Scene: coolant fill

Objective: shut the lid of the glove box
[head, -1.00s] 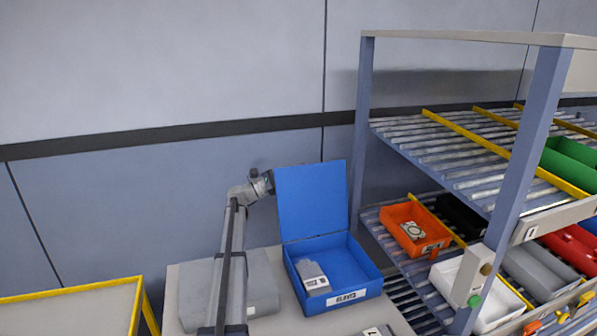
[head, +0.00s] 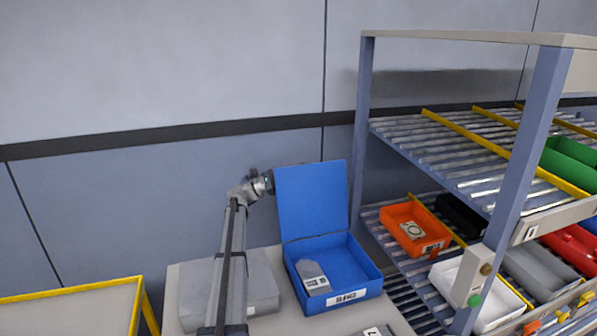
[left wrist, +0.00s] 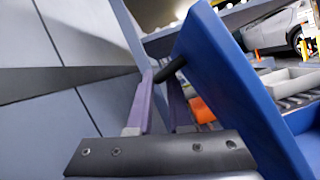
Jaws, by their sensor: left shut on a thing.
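The blue glove box (head: 369,290) stands on a pale table, with a grey item and a white label (head: 313,281) inside. Its blue lid (head: 312,200) stands open and nearly upright at the back edge of the box. My left gripper (head: 268,182) is at the upper left edge of the lid and is shut on it. The lid (left wrist: 235,85) also shows close up in the left wrist view, slanting across the right side. My right gripper is not in view.
A grey case (head: 262,285) lies on the table left of the box, partly behind my left arm. A roller rack stands to the right, its post (head: 361,130) near the lid, holding an orange bin (head: 428,246) and a white bin (head: 452,283). A wall is behind.

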